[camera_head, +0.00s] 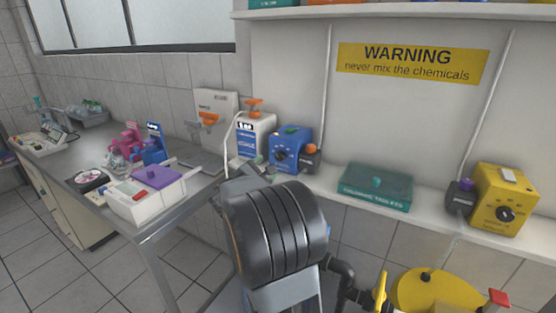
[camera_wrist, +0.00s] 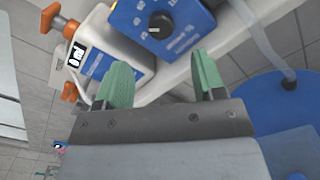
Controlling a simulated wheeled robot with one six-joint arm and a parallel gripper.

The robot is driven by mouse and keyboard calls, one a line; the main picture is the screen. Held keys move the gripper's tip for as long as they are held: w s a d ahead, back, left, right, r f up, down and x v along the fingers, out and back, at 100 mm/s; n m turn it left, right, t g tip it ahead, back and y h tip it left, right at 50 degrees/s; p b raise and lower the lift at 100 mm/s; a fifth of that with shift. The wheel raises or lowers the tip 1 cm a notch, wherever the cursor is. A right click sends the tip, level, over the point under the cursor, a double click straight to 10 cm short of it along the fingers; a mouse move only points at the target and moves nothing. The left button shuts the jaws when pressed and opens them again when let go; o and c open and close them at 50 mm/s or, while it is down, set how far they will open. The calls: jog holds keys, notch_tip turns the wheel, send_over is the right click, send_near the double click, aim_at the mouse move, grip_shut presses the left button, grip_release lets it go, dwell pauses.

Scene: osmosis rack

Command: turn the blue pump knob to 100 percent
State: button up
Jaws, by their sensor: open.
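The blue pump (camera_head: 293,138) stands on the shelf in the middle of the head view, with its dark knob (camera_head: 281,155) on the front face. In the wrist view the blue pump (camera_wrist: 195,14) is at the top, and its round black knob (camera_wrist: 161,24) with a white pointer mark faces me. The percent marks around it are too small to read. My gripper (camera_wrist: 163,80) is open and empty, its two green fingers apart below the knob in the picture, not touching it. In the head view my gripper (camera_head: 250,168) is small and partly hidden behind my arm.
A white container with an orange tap (camera_head: 254,130) stands left of the pump. A green tablets box (camera_head: 376,187) and a yellow pump (camera_head: 505,198) stand to the right on the shelf. A blue drum (camera_wrist: 285,103) and a pale hose (camera_wrist: 262,38) show at right in the wrist view.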

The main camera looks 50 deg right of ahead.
aim_at(279, 157)
jog(key=x, duration=0.8)
jog(key=shift+d+p, duration=0.25)
jog(key=shift+p, duration=0.15)
jog(key=shift+c, duration=0.3)
jog(key=c, duration=0.9)
jog(key=shift+o, duration=0.2)
jog(key=shift+f, duration=0.1)
